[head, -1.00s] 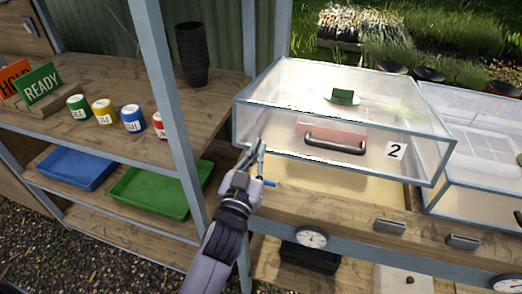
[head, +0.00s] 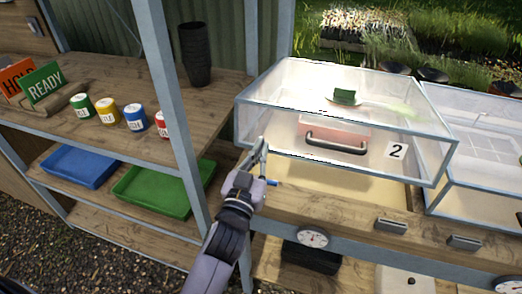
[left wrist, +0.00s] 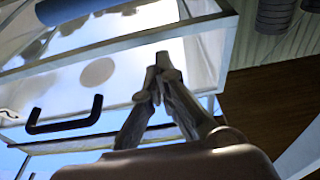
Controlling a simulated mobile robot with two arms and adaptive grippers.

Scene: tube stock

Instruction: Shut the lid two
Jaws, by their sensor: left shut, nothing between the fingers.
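Lid two is a clear box-shaped cover (head: 290,143) with a pale frame, a dark handle (head: 336,147) and a white "2" label (head: 397,151). Its front edge stands raised above the wooden bench, with a cream-coloured bed (head: 345,180) showing below it. My left gripper (head: 263,143) is shut and empty, at the lid's front left, left of the handle. In the left wrist view its fingertips (left wrist: 158,72) come together in front of the lid's frame, with the handle (left wrist: 65,120) to their left. Whether they touch the lid cannot be told. My right gripper is not in view.
A second clear cover (head: 480,160) stands close at the right. A grey post (head: 165,95) and a shelf with small pots, READY sign (head: 45,84), blue tray (head: 80,165) and green tray (head: 150,188) are left. A dial (head: 313,238) sits on the front rail.

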